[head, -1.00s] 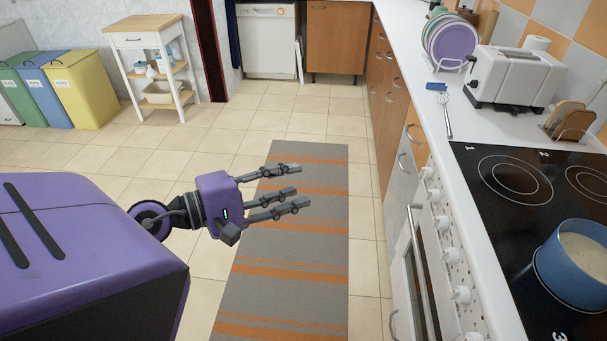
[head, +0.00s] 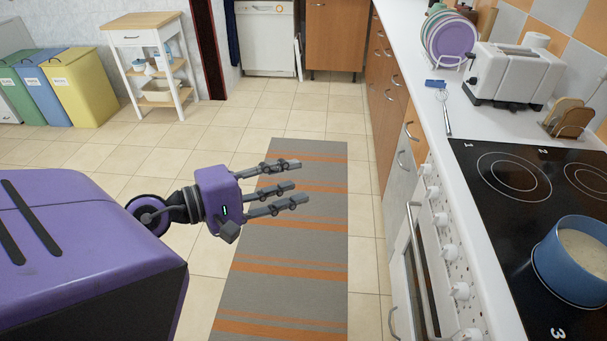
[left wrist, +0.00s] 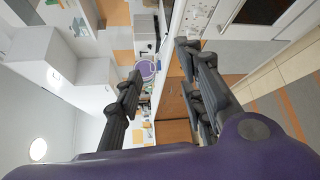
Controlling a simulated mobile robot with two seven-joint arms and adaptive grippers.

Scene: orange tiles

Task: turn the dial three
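White dials (head: 449,250) stand in a row along the front panel of the stove, on the right side of the head view. I cannot read which dial is number three. The black cooktop (head: 485,215) carries burner numbers, and a 3 shows near its front edge. My left gripper (head: 290,187) is open and empty, fingers spread, over the striped rug and well to the left of the dials. Its spread fingers also show in the left wrist view (left wrist: 165,92). My right gripper is not in view.
A blue pot (head: 572,265) with pale contents stands on the cooktop. A white toaster (head: 515,75), a plate rack and a whisk (head: 445,110) are on the counter. The rug (head: 290,255) and tiled floor are clear. Bins and a small trolley stand far left.

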